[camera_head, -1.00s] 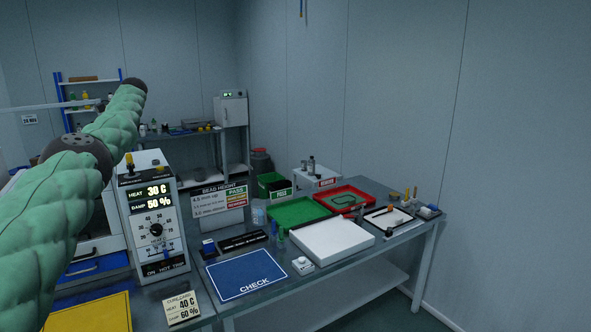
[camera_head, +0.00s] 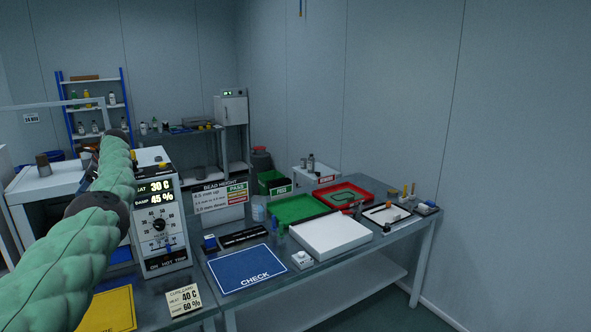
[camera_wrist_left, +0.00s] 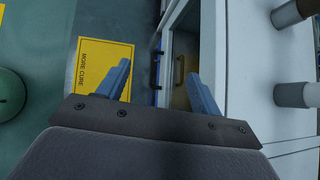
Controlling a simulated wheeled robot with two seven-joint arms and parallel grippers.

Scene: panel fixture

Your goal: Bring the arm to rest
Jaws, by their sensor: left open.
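My left arm, in a green padded sleeve with dark joints, comes in from the left in the head view. It reaches over the bench beside the control unit (camera_head: 158,215), which reads HEAT 30 C and DAMP 45 %. The left gripper is mostly hidden behind the forearm there. In the left wrist view my left gripper (camera_wrist_left: 160,85) shows two blue fingers wide apart with nothing between them. Below them are a yellow MORE CURE mat (camera_wrist_left: 88,70) and the front of a white cabinet (camera_wrist_left: 250,80). My right gripper is out of view.
The bench holds a blue CHECK mat (camera_head: 245,270), a white pad (camera_head: 331,237), a green tray (camera_head: 298,208), a red tray (camera_head: 344,194) and a card (camera_head: 183,299). Dark knobs (camera_wrist_left: 290,95) stick out near the cabinet. The floor right of the bench is clear.

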